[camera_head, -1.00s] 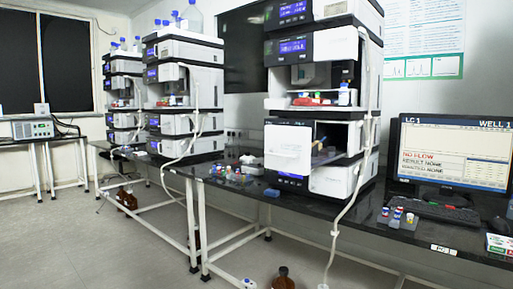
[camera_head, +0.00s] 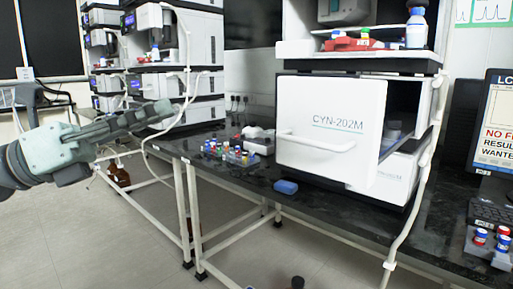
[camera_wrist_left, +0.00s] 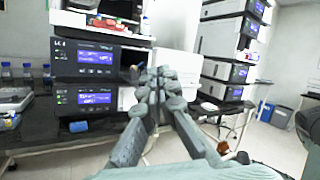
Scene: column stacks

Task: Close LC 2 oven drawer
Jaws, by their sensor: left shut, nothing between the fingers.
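The oven drawer (camera_head: 325,130), a white box front marked CYN-202M with a bar handle (camera_head: 315,145), stands pulled out of its stack in the head view. An open gap shows behind its front at the right. My left gripper (camera_head: 168,112) is shut and empty, in the air to the left of the drawer and apart from it in the picture. In the left wrist view, the gripper (camera_wrist_left: 160,76) points ahead, with a white drawer front (camera_wrist_left: 178,63) just behind its fingertips. Whether they touch it, I cannot tell. My right gripper is not in view.
The black bench (camera_head: 310,200) carries a rack of small vials (camera_head: 228,152) and a blue block (camera_head: 286,187) below the drawer. A white tube (camera_head: 418,190) hangs right of the stack. A monitor (camera_head: 495,125) stands at far right. Floor in front is mostly clear.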

